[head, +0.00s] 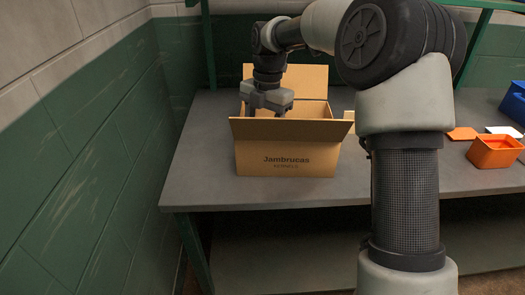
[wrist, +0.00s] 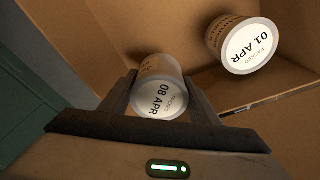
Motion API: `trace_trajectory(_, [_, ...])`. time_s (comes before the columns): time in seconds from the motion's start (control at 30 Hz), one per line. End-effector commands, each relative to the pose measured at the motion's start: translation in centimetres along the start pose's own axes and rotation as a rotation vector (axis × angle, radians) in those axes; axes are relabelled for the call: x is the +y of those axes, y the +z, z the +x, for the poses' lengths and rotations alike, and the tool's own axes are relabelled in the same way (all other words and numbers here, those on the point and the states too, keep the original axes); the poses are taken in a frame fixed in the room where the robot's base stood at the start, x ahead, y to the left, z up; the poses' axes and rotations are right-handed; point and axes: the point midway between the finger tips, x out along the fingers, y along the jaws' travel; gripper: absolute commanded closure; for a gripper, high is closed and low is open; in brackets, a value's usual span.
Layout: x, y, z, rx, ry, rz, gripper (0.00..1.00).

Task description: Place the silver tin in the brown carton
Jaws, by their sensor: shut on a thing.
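The brown carton (head: 286,159) stands open on the grey table, with its flaps spread. My gripper (head: 279,111) points down into it; the fingertips are partly hidden behind the front flap. In the wrist view my gripper is shut on a pale tin (wrist: 158,101) with a white end marked "PACKED 08 APR". It sits between the two fingers; whether it touches the carton floor I cannot tell. A second pale tin (wrist: 241,44), marked "01 APR", is inside the carton to the upper right, apart from the held one. In this light I cannot tell which is silver.
An orange bin (head: 494,152) and a blue bin (head: 515,102) stand at the table's right, near a flat orange piece (head: 462,134) and a white one (head: 505,131). A green wall (head: 95,150) is close on the left. The table left of the carton is clear.

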Motion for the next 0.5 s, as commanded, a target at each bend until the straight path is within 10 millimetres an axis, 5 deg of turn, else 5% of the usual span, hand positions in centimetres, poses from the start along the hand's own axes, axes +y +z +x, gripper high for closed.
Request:
trace_trajectory(0.17, [0.0,0.3,3.2,0.002,-0.002,0.000,0.76])
trace_trajectory(0.5, [0.0,0.4,3.5,0.001,-0.001,0.000,0.76])
